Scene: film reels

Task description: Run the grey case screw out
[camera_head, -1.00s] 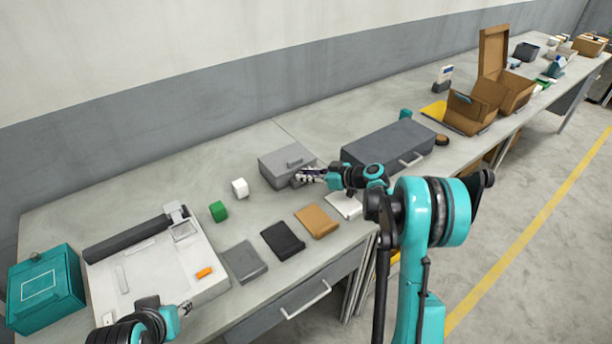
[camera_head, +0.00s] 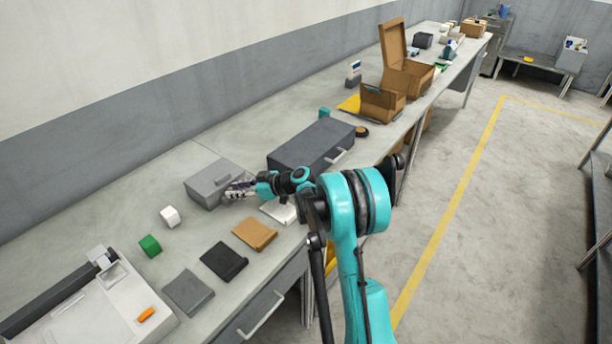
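The screw itself is too small to make out or is hidden by the gripper. My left gripper is out of view.
A dark grey case (camera_head: 312,146) lies right of the gripper. White (camera_head: 170,217) and green (camera_head: 150,246) blocks stand to the left. Brown (camera_head: 254,234), black (camera_head: 223,262) and grey (camera_head: 188,293) flat pieces lie along the front. Open cardboard boxes (camera_head: 408,75) stand farther back.

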